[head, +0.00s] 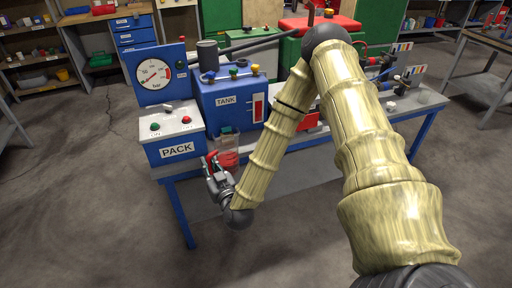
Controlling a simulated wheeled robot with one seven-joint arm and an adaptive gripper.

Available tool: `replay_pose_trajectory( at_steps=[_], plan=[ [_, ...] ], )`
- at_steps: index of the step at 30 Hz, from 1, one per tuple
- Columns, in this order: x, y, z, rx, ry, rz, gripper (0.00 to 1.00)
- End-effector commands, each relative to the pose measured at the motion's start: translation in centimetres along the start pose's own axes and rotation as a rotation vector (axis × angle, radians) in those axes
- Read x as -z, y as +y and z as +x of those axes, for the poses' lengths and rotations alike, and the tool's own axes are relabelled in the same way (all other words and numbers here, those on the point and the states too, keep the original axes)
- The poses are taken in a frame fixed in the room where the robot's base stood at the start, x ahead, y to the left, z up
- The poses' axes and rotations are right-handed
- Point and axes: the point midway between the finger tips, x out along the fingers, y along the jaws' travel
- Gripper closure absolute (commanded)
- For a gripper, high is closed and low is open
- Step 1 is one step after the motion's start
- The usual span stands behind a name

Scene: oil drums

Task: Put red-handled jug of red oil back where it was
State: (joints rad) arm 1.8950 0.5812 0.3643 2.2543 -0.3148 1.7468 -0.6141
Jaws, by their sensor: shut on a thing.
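A small clear jug (229,145) with red at its lower part is at the front edge of the blue bench, just right of the PACK box and below the TANK box. My gripper (216,163) is shut on the red-handled jug from the front left. The fingers and my forearm hide part of the jug. I cannot tell whether its base touches the bench top.
The blue PACK box (176,138) with a gauge panel (155,75) stands close on the left. The blue TANK box (228,103) with coloured valves stands behind. My arm hides much of the bench's (425,98) right part. Open floor (90,200) lies in front and left.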

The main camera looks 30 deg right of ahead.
Motion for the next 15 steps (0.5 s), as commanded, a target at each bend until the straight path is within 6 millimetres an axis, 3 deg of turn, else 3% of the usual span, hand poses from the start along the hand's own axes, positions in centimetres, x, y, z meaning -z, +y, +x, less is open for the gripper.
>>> replay_pose_trajectory(
  at_steps=[3, 15],
  plan=[
    [-1.4, 2.8, 1.4, -0.039, 0.005, -0.001, 1.0],
    [-3.1, 12.7, 4.3, -0.187, 0.006, 0.0, 1.0]
  ],
)
